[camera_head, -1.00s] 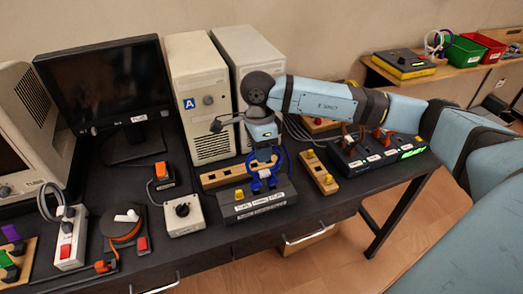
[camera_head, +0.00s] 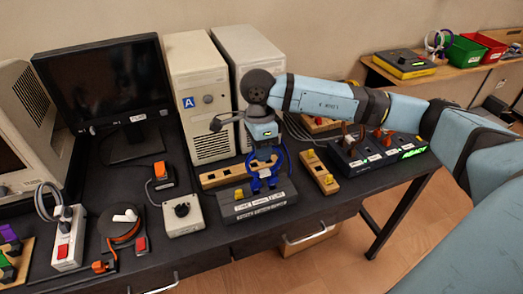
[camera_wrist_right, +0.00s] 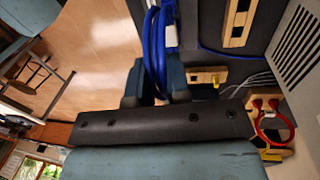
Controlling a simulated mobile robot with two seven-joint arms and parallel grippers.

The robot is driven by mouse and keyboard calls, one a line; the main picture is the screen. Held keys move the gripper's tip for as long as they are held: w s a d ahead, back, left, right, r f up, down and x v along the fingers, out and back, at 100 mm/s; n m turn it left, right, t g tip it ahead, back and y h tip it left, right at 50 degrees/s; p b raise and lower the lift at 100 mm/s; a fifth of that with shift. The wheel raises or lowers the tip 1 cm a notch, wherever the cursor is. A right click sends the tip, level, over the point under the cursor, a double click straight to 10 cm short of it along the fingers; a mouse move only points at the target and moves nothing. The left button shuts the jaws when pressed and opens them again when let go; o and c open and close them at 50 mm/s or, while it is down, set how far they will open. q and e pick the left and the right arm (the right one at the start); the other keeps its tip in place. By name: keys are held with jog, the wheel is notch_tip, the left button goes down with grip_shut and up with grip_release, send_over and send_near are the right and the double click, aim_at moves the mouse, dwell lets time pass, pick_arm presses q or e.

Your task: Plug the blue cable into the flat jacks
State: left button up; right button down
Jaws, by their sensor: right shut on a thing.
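The blue cable (camera_head: 266,169) is a bright blue loop hanging from my right gripper (camera_head: 265,153), just above a black box with white labels (camera_head: 262,208) at the table's front. Its lower ends reach the box's top; I cannot tell whether they are seated. In the right wrist view the blue cable (camera_wrist_right: 154,52) runs between the fingers of my right gripper (camera_wrist_right: 152,88), shut on it. Which sockets are the flat jacks is too small to tell. My left gripper is not in view.
Wooden blocks with yellow parts stand behind the black box (camera_head: 220,175) and to its right (camera_head: 319,172). A grey box with a black knob (camera_head: 183,216) is at left. Two beige computer towers (camera_head: 202,100) rise behind. A black switch panel (camera_head: 375,155) is at right.

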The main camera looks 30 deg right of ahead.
pick_arm(q)
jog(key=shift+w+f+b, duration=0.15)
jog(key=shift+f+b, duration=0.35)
jog(key=shift+b, duration=0.5)
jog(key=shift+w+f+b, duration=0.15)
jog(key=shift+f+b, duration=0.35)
jog(key=shift+b, duration=0.45)
pick_arm(e)
jog(key=shift+f, duration=1.05)
dwell(1.5)
dwell(0.3)
jog(key=shift+c, duration=1.8)
grip_release()
jog(key=shift+w+d+r+p, duration=0.15)
jog(key=shift+r+p, duration=0.55)
jog(key=shift+r, duration=0.7)
jog(key=shift+w+a+r+p, duration=0.15)
jog(key=shift+r+p, duration=0.5)
jog(key=shift+r, duration=0.7)
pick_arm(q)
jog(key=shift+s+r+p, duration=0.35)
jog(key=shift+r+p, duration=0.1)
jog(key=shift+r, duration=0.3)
pick_arm(e)
jog(key=shift+w+d+r, duration=0.1)
jog(key=shift+d+r, duration=0.05)
jog(key=shift+r, duration=0.85)
